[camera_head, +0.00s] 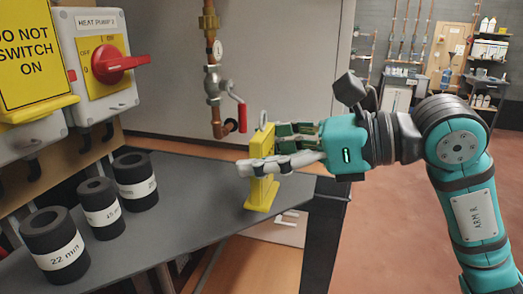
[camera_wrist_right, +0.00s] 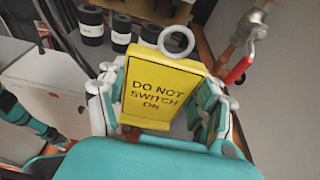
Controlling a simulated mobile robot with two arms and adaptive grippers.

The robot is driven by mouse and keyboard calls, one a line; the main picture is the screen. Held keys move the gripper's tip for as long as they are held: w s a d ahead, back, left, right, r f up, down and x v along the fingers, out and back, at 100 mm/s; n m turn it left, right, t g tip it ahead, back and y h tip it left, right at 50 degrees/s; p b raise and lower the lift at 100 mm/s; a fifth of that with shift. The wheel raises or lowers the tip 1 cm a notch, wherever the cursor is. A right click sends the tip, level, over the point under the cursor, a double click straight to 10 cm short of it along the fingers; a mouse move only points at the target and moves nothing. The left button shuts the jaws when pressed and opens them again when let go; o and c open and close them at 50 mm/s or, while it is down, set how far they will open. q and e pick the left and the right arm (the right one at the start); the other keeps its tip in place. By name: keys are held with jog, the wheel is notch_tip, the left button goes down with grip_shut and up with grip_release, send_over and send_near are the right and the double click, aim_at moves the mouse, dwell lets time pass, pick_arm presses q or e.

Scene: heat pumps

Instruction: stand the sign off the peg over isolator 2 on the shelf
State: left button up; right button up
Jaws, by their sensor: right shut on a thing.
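The yellow sign (camera_head: 263,194) is upright at the right end of the dark grey shelf (camera_head: 175,225). My right gripper (camera_head: 261,153) is shut on the sign from the right. The sign's base looks at or very close to the shelf top; I cannot tell if it touches. In the right wrist view, the sign (camera_wrist_right: 157,95) reads DO NOT SWITCH ON and sits between the two fingers, with a pale ring at its top. Isolator 2 (camera_head: 96,50), labelled HEAT PUMP 2, has a red handle and no sign over its face.
Several black rolls (camera_head: 136,181) stand on the shelf's left part. Another yellow sign (camera_head: 33,58) covers the isolator at the far left. A copper pipe with a red-levered valve (camera_head: 226,90) stands behind my gripper. The shelf between rolls and sign is clear.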

jog(key=w+f+p, duration=0.1)
jog(key=w, duration=0.2)
jog(key=w+f+p, duration=0.1)
jog(key=w+p, duration=0.1)
jog(key=w, duration=0.2)
jog(key=w+a+f+p, duration=0.1)
jog(key=w, duration=0.2)
jog(key=shift+w+f, duration=0.3)
jog(key=shift+f+p, duration=0.3)
jog(key=shift+f, duration=0.15)
pick_arm(q)
notch_tip(320, 180, up, 5)
jog(key=shift+w+f, duration=0.1)
pick_arm(e)
jog(key=shift+f, duration=0.1)
jog(key=o, duration=0.4)
jog(key=shift+f+b, duration=0.1)
jog(key=shift+b, duration=0.2)
jog(key=o, duration=0.5)
